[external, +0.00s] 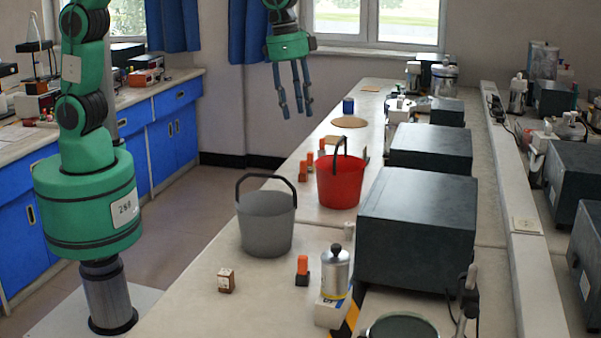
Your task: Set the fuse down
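My gripper (297,112) hangs in the air at the upper middle, in front of the wall and window. Its long blue-grey fingers point down and stand apart, and I see nothing between them. No object can be surely told as the fuse. My gripper is apart from all of these.
A grey bucket (265,222) and a red bucket (340,184) with raised handles stand on the bench (190,290). Large dark boxes (418,215) line its right side. A metal bottle (336,270) stands at the near end. The bench's front left is mostly clear.

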